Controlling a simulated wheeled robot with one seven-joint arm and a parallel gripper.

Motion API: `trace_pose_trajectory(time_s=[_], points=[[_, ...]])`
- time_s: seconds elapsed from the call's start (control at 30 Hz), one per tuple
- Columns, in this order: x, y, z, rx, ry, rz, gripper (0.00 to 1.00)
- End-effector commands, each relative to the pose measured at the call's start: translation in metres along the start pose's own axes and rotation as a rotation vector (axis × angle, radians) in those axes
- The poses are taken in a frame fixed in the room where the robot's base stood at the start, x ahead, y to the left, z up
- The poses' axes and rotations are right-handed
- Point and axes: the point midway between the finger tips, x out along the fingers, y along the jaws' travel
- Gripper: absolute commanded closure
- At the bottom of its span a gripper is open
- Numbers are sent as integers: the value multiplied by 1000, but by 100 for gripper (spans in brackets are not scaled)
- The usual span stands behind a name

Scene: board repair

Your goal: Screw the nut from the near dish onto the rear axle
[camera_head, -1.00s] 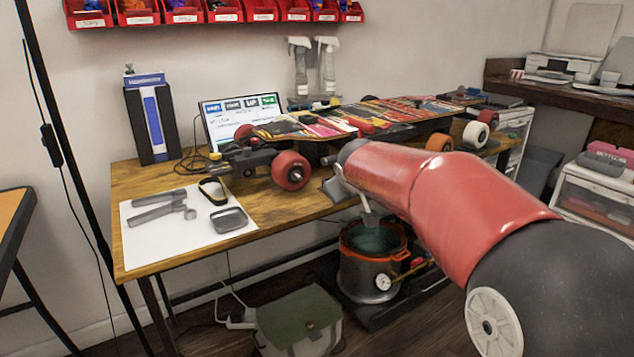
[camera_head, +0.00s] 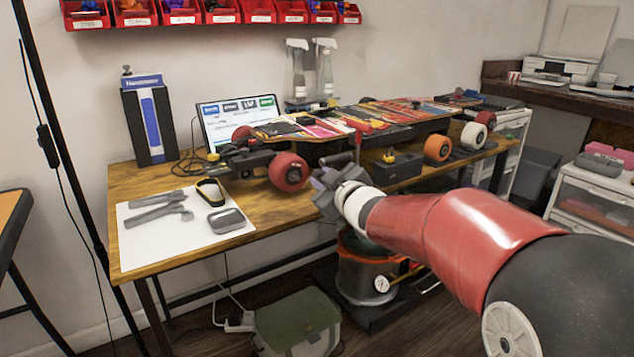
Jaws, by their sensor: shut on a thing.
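My gripper (camera_head: 326,178) is at the front edge of the workbench, just right of the near red wheel; its fingers are small and partly turned away. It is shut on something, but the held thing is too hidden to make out. The skateboard (camera_head: 350,122) rests raised along the bench. The axle end with the red wheel (camera_head: 289,172) is at the left, close to my gripper and apart from it. A shallow grey dish (camera_head: 226,221) lies on the white mat (camera_head: 150,245). A black dish with a yellowish rim (camera_head: 210,191) stands behind it. No nut can be made out.
Grey tools (camera_head: 160,206) lie on the mat. A black box (camera_head: 398,170) sits under the board, right of my gripper. An orange wheel (camera_head: 438,148) and a white wheel (camera_head: 473,135) are farther right. A pot (camera_head: 362,275) stands below the bench edge. A screen (camera_head: 240,120) stands behind.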

Motion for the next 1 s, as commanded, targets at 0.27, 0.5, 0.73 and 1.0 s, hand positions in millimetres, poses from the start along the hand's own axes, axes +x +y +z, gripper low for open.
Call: trace_pose_trajectory(time_s=[0.27, 0.5, 0.73, 1.0], points=[[-9, -16, -12, -5, 135, -51, 94], [-2, -23, -4, -4, 136, -52, 94], [8, -31, 6, -4, 136, -52, 94], [11, -32, 9, -5, 136, -51, 94]])
